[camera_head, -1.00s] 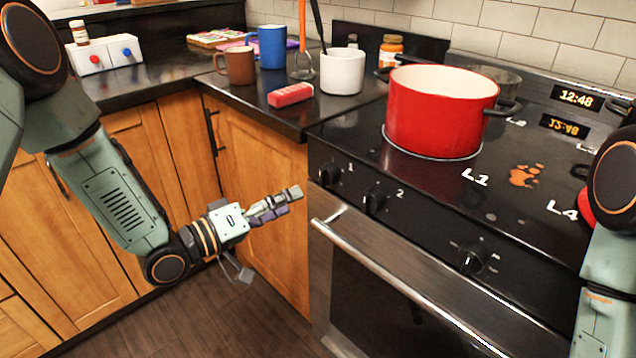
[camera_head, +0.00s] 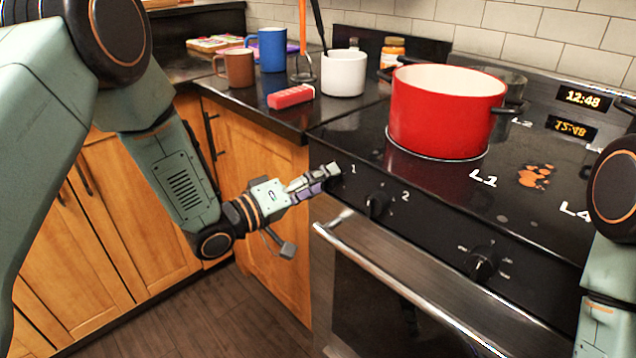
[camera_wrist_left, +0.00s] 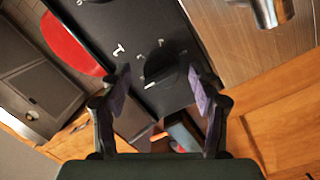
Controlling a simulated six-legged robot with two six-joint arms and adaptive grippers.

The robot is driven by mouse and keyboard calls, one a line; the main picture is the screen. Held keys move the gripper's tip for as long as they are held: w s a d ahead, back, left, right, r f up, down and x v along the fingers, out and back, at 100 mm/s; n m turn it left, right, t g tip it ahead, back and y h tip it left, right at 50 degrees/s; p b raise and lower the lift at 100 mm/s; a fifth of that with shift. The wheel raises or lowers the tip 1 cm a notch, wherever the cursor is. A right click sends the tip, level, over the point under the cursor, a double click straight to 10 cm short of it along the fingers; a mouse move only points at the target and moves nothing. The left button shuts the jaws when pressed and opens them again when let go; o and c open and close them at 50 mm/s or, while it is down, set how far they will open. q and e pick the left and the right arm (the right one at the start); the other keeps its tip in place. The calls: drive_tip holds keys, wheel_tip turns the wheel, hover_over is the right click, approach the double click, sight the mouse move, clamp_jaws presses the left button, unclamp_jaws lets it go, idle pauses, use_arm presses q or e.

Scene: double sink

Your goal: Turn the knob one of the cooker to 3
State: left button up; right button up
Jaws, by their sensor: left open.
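The cooker (camera_head: 440,235) has a black front panel with knobs above a steel oven handle. Knob one (camera_wrist_left: 163,68) is black and shows in the left wrist view beside a white "1" mark. It lies between my two spread fingertips, and I cannot tell whether either finger touches it. In the head view my fingers hide knob one; only its "1" label shows. My left gripper (camera_head: 325,178) is open at the panel's left end; it also shows in the left wrist view (camera_wrist_left: 160,77). My right arm is at the right edge, its gripper out of view.
Knob two (camera_head: 377,205) and another knob (camera_head: 483,264) sit further right on the panel. The oven handle (camera_head: 400,285) runs below them. A red pot (camera_head: 445,115) stands on the hob.

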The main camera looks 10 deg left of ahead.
use_arm(q)
drive_tip(key=shift+w+f, duration=0.1)
drive_tip(key=shift+c, duration=0.9)
drive_tip(key=c, duration=1)
